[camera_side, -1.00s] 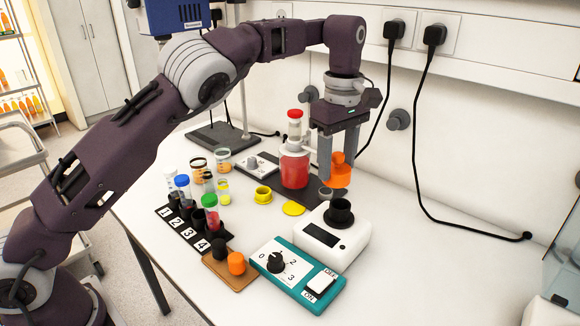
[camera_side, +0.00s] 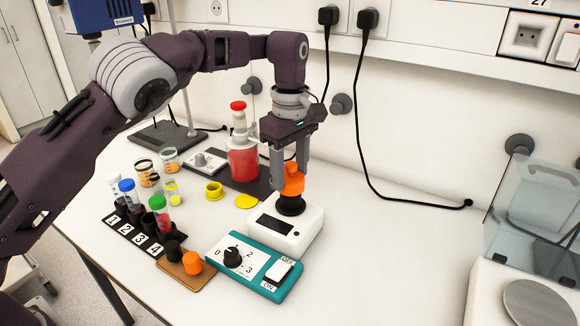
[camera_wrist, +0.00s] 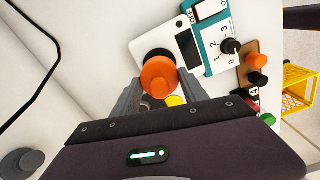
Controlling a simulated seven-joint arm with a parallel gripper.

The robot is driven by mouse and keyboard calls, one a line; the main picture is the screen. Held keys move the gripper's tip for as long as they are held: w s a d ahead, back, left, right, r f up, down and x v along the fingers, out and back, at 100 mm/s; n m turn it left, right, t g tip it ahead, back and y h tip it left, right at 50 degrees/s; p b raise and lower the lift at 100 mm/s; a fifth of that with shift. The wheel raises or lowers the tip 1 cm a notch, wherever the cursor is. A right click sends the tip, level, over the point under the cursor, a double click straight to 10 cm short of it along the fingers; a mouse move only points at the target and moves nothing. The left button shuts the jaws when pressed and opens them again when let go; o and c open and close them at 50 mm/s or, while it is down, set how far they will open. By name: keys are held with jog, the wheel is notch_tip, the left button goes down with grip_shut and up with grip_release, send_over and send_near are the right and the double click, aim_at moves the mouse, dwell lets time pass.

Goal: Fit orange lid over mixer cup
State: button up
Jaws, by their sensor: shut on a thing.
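My gripper (camera_side: 290,184) is shut on the orange lid (camera_side: 292,172), holding it by its narrower knob. The lid is upright, directly over the black mixer cup (camera_side: 291,207), which sits on top of the white mixer (camera_side: 273,233). The lid's lower edge meets the cup's top in the side view; I cannot tell whether it is seated or just above. In the wrist view the lid (camera_wrist: 158,76) lies between the fingers of my gripper (camera_wrist: 160,90) and covers most of the cup; a dark part of the cup (camera_wrist: 157,52) shows behind it.
A teal control box (camera_side: 262,262) with a dial and switch stands in front of the mixer. A wooden board with a black cap (camera_side: 173,249) and another orange cap (camera_side: 193,263) is to its left, near a numbered tube rack (camera_side: 133,235).

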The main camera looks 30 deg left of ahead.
aim_at(290, 176)
jog(key=shift+f, duration=1.7)
dwell(0.5)
jog(key=o, duration=1.4)
